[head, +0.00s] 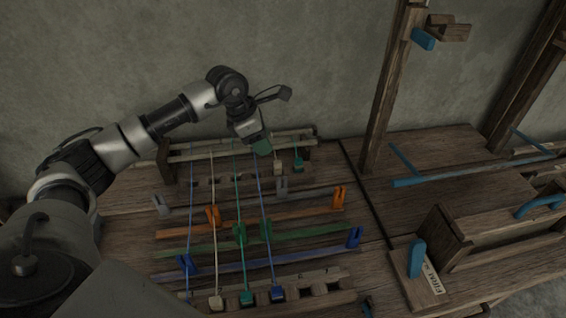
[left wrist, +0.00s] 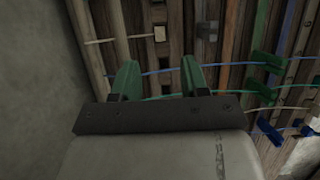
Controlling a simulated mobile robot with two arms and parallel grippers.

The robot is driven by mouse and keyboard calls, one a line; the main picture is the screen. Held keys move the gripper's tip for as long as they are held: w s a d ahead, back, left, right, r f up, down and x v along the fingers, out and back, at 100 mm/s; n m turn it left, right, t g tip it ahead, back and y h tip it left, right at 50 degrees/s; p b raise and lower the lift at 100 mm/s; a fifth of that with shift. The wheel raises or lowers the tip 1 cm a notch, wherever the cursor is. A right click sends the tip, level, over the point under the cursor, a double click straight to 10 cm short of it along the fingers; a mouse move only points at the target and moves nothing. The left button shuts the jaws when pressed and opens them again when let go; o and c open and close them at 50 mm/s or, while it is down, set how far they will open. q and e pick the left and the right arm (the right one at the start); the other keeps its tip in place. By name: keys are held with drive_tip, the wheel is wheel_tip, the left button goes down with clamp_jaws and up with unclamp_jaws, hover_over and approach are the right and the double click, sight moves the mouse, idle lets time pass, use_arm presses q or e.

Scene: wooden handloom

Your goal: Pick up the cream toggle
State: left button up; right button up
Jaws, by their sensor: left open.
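A small cream toggle (head: 278,169) hangs at the back rail of the loom, right of my left gripper. A cream toggle on a short cream cord also shows in the left wrist view (left wrist: 159,34), beyond the fingertips and apart from them. A second cream block (head: 216,303) sits at the front rail, at the end of a long cream cord. My left gripper (head: 262,147) is above the back rail with its green fingers pointing down. In the left wrist view it (left wrist: 158,75) is open, with nothing held between the fingers. My right gripper is not in view.
A green toggle (head: 299,164) hangs close right of the cream one. Blue, cream and green cords cross coloured bars carrying orange (head: 213,217), green and blue clips. A wooden post (head: 384,90) rises at the right. The wall is close behind the back rail.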

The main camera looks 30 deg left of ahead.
sight(278, 162)
use_arm(q)
drive_tip(key=p+x, duration=0.1)
drive_tip(key=x, duration=0.8)
drive_tip(key=shift+w+d+f, duration=0.1)
drive_tip(key=shift+w+f, duration=0.05)
clamp_jaws()
